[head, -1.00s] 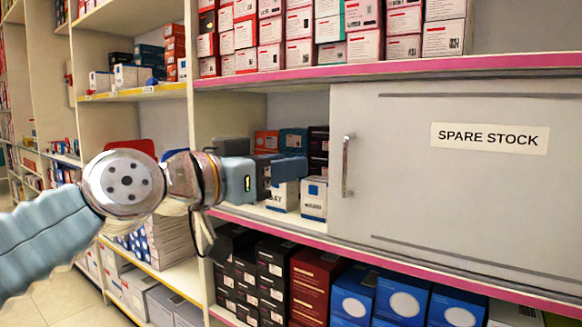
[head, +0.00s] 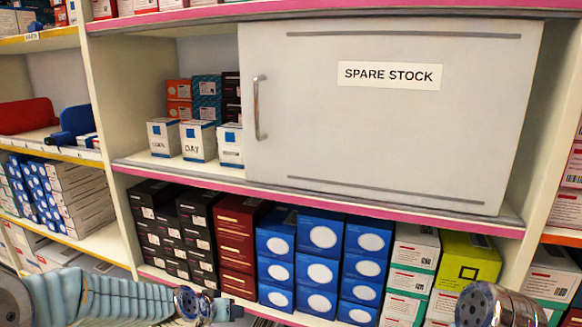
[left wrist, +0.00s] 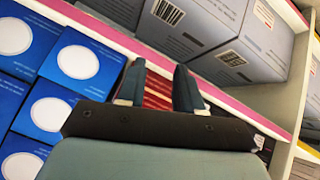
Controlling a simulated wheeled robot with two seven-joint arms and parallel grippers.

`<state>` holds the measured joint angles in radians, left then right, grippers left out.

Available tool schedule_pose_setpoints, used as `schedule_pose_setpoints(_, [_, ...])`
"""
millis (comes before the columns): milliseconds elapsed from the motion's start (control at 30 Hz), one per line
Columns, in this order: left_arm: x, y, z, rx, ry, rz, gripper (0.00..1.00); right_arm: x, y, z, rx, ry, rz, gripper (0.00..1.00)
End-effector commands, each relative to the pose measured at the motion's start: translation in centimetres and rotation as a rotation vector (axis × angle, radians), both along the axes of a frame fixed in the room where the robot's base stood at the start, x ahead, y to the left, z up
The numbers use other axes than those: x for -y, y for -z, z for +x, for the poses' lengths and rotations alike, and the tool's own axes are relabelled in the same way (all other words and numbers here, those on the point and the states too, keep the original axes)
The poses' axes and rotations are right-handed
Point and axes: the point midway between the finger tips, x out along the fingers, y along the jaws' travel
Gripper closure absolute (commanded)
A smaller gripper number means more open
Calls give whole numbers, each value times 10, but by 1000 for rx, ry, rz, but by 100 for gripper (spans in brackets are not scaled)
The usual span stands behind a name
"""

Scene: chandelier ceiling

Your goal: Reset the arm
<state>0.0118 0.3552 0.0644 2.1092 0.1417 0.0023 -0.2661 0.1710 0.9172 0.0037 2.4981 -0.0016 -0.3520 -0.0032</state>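My left arm (head: 95,298) lies low along the bottom left of the head view. The tip of my left gripper (head: 228,311) shows small at its end, in front of the lower shelf's boxes. In the left wrist view the two dark fingers of my left gripper (left wrist: 158,88) stand apart with nothing between them; dark red boxes show behind the gap. A rounded metal joint of my right arm (head: 497,306) shows at the bottom right of the head view. My right gripper is not in view.
A sliding panel marked SPARE STOCK (head: 385,110) covers the right of the middle shelf. Small white boxes (head: 198,141) stand in the opening to its left. Blue boxes (head: 321,235) and dark red boxes (head: 237,225) fill the lower shelf, close to my left arm.

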Motion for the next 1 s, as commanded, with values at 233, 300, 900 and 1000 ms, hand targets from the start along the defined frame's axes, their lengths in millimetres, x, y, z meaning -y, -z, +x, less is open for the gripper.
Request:
schedule_pose_setpoints(233, [-9,189,-107,-382,-93,-27,65,0,0,0,0,0,0,57])
schedule_pose_setpoints(300, [-8,225,-144,-476,-115,-40,65,0,0,0,0,0,0,57])
schedule_pose_setpoints(900, [32,202,-260,-688,-86,-71,65,-9,-74,-4,-3,-16,9,57])
schedule_pose_setpoints(1000, [35,195,-257,-677,-74,-66,65,-10,-78,-4,-5,-17,11,57])
